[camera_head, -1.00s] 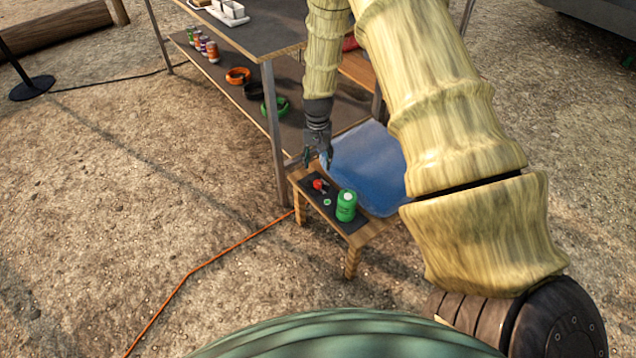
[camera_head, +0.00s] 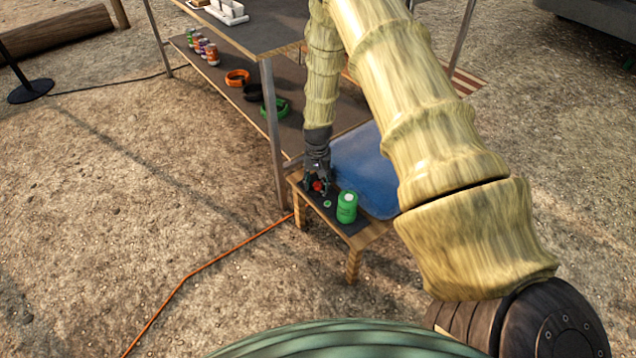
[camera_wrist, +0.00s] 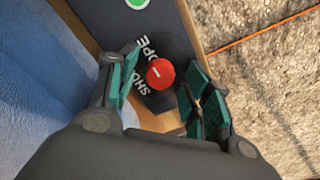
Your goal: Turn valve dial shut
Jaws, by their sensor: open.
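In the head view the red dial (camera_head: 318,186) sits at the back of a small wooden stand (camera_head: 352,240) with a dark top. My gripper (camera_head: 319,188) points down over the dial. In the wrist view the open green-padded fingers of my gripper (camera_wrist: 160,90) are on either side of the red knob, with gaps visible between pads and knob.
A green canister (camera_head: 347,207) stands on the stand in front of the dial, with a small green disc (camera_head: 327,204) beside it. A shelf post (camera_head: 273,135) rises close to the left. An orange cord (camera_head: 215,258) crosses the ground.

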